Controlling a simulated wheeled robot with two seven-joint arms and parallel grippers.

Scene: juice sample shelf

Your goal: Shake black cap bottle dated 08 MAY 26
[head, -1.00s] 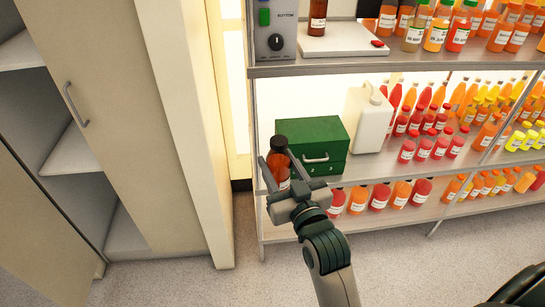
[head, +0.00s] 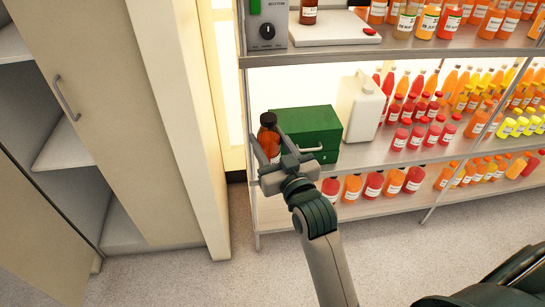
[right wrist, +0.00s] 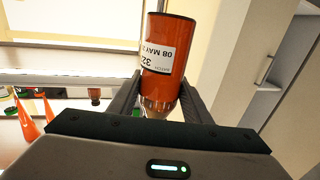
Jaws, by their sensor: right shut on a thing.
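A bottle with a black cap (head: 268,119) and an orange-red body (head: 267,141) is held in my right gripper (head: 273,154). In the right wrist view the bottle (right wrist: 166,83) is between the two fingers of the right gripper (right wrist: 160,97). Its white label (right wrist: 159,53) appears upside down there and reads "08 MAY 2", with the rest of the date turned out of sight. The cap is outside the wrist view. My left gripper is not in view.
A green box (head: 306,124) with a handle and a white jug (head: 361,109) stand on the middle shelf. Many juice bottles fill the shelves to the right. A white device plate (head: 335,28) is on the upper shelf. An open cabinet (head: 85,110) stands left.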

